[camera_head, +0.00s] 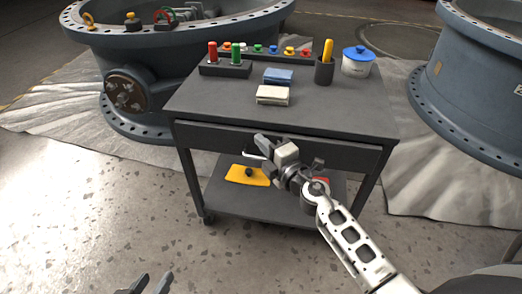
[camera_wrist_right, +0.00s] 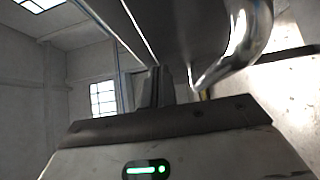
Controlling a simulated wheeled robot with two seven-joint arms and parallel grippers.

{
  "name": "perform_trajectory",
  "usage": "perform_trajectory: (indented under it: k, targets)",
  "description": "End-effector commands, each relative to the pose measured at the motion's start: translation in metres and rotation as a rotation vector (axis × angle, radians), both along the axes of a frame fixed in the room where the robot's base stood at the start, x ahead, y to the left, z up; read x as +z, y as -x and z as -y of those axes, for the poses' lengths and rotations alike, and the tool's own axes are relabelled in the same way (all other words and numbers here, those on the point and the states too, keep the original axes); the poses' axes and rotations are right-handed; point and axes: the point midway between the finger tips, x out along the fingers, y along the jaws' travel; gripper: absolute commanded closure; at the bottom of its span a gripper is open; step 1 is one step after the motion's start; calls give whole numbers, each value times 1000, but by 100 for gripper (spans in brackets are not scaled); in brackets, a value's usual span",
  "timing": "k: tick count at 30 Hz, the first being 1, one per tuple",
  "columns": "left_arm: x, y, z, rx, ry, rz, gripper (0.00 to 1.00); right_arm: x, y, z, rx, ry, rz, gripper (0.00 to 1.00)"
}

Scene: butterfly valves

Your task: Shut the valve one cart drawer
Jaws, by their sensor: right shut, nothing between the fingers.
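The dark grey cart (camera_head: 340,112) stands in front of me, with its wide drawer (camera_head: 338,153) under the top. The drawer front sits close under the top's edge; I cannot tell exactly how far out it is. My right gripper (camera_head: 262,143) is at the middle of the drawer front, shut and with nothing between its fingers. In the right wrist view its fingers (camera_wrist_right: 162,86) are together beside the shiny curved drawer handle (camera_wrist_right: 238,45). I cannot tell whether they touch it. My left gripper (camera_head: 150,284) is at the bottom edge, fingers apart, empty and away from the cart.
On the cart top are a rack of coloured pieces (camera_head: 227,66), blue and pale cloths (camera_head: 273,95), a dark cup (camera_head: 324,71) and a blue-lidded tub (camera_head: 357,62). A yellow item (camera_head: 247,176) lies on the lower shelf. Large valve bodies (camera_head: 165,60) stand behind on both sides.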

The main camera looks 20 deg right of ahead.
Motion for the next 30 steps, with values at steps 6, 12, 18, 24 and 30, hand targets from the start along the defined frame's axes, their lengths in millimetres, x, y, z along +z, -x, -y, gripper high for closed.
perform_trajectory:
  k: [6,12,18,24,30]
  targets:
    - [0,0,0,-2,-3,1,64,-1,0,0,1,-1,-1,100]
    - [1,0,-1,-2,-3,1,64,0,4,-6,4,-3,-3,100]
    - [2,2,-2,-2,-9,-16,64,0,23,-30,14,-5,-4,100]
    - [-6,1,0,7,1,-17,64,-3,71,-19,11,0,-5,100]
    - [-1,-3,1,12,18,19,64,-3,105,-11,11,-2,-4,100]
